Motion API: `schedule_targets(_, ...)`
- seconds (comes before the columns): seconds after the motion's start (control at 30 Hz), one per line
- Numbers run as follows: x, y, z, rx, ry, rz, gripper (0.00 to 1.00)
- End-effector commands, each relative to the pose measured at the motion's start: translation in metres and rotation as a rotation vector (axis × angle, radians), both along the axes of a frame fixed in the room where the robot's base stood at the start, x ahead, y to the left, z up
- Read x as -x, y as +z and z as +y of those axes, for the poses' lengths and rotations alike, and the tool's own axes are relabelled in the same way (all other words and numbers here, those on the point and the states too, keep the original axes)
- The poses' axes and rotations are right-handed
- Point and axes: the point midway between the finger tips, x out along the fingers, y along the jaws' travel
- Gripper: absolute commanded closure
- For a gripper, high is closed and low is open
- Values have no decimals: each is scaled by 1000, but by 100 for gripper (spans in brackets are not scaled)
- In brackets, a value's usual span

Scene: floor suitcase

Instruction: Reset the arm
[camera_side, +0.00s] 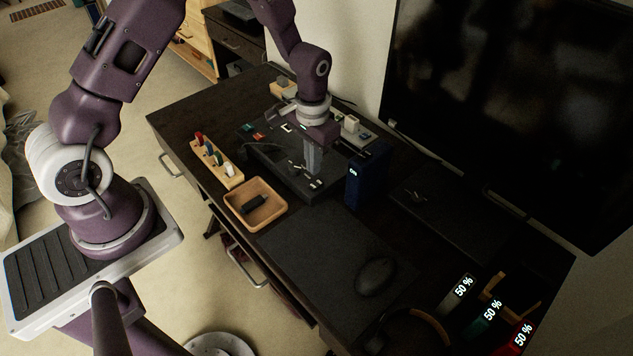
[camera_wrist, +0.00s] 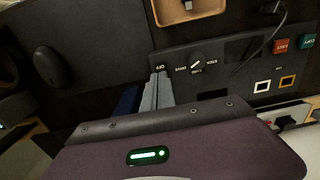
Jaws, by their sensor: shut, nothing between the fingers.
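My gripper (camera_side: 313,160) points down over the black control panel (camera_side: 268,160) on the dark desk. Its fingers are together with nothing between them. In the wrist view the grey fingertips of my gripper (camera_wrist: 158,80) sit close to the panel's "OFF" label, left of a round black knob (camera_wrist: 197,62) with a white pointer mark. I cannot tell whether the fingertips touch the panel. The panel also carries a red and a teal label block at the right of the wrist view.
A dark blue box (camera_side: 368,175) stands upright just right of my gripper. A wooden tray (camera_side: 256,204) with a black item and a wooden rack (camera_side: 215,160) with coloured pieces are to the left. A mouse (camera_side: 375,277) lies on a dark mat. A large monitor (camera_side: 500,100) stands behind.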

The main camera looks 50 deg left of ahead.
Motion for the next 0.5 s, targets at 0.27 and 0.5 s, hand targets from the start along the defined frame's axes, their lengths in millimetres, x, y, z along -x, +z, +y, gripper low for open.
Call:
schedule_targets(0.27,0,19,0,0,0,-1,100)
schedule_targets(0.5,0,21,0,0,0,-3,100)
